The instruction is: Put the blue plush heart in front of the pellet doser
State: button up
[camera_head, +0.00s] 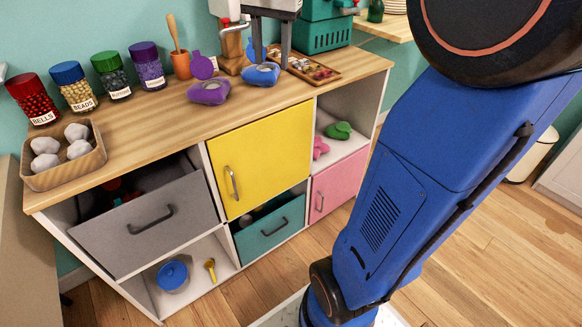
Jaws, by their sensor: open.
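A blue plush piece (262,75), which I take for the blue plush heart, lies on the wooden counter near its back. Its exact outline is too small to make out. My gripper (270,58) points down just above it, with its fingers apart. Another blue piece (254,48) shows behind, partly hidden by my gripper. A teal machine with a slotted front (325,33) stands behind to the right. A wooden stand with a pale, red-knobbed top (231,38) stands behind to the left. I cannot tell which of the two is the pellet doser.
Purple plush pieces (209,91) lie left of the blue one. A tray of small items (312,70) sits to its right. Several labelled jars (112,77) and a wooden box of pale lumps (64,176) stand further left. A grey drawer (146,222) is pulled open.

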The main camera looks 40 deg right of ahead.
jog(key=s+a+f+n+t, duration=0.1)
jog(key=s+a+f+n, duration=0.4)
jog(key=s+f, duration=0.4)
jog(key=s+a+f+n+t, duration=0.2)
jog(key=s+a+f+n, duration=0.2)
jog(key=s+f, duration=0.5)
jog(key=s+n, duration=0.1)
jog(key=s, duration=0.3)
jog(key=shift+s+a+n+t, duration=0.2)
jog(key=shift+a+n+t, duration=0.1)
jog(key=shift+a+n, duration=0.1)
